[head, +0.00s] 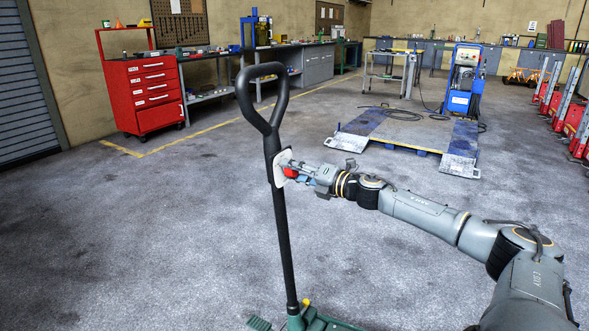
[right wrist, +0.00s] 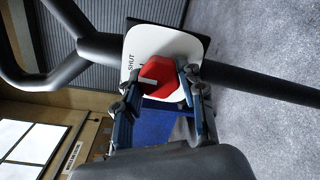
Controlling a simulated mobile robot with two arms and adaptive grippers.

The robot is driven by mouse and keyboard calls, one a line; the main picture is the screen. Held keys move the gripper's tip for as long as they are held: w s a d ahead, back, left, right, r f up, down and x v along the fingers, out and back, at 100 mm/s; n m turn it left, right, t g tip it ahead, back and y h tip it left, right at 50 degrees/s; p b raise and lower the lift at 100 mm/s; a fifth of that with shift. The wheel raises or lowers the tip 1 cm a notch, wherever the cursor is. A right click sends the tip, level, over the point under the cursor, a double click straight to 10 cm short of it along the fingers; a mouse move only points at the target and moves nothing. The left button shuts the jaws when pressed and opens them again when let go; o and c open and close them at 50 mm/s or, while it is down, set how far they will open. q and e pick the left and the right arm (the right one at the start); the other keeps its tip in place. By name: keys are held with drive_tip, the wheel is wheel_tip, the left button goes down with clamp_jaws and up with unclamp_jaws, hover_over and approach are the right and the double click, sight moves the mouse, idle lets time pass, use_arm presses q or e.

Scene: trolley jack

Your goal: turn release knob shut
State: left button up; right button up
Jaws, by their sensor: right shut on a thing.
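The trolley jack's black handle (head: 281,225) rises from its green base (head: 318,322), with a loop grip at the top. A white plate (head: 284,158) sits on the handle below the loop. The red release knob (head: 291,172) is on this plate. In the right wrist view the knob (right wrist: 158,80) is a red faceted piece with a pale mark, and the plate (right wrist: 175,42) bears the word SHUT at its left edge. My right gripper (head: 297,170) is shut on the knob, with a finger (right wrist: 122,112) on each side of it. My left gripper is not in view.
A red tool cabinet (head: 155,92) and workbenches stand along the back wall. A blue and grey lift platform (head: 405,132) lies on the floor behind my right arm. The grey floor around the jack is clear.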

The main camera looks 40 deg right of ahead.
drive_tip(key=shift+d, duration=0.1)
idle(0.3)
drive_tip(key=o, duration=1.2)
drive_tip(key=shift+s+d+f, duration=0.1)
drive_tip(key=shift+s+f, duration=0.05)
drive_tip(key=shift+s, duration=0.65)
drive_tip(key=shift+v, duration=5.2)
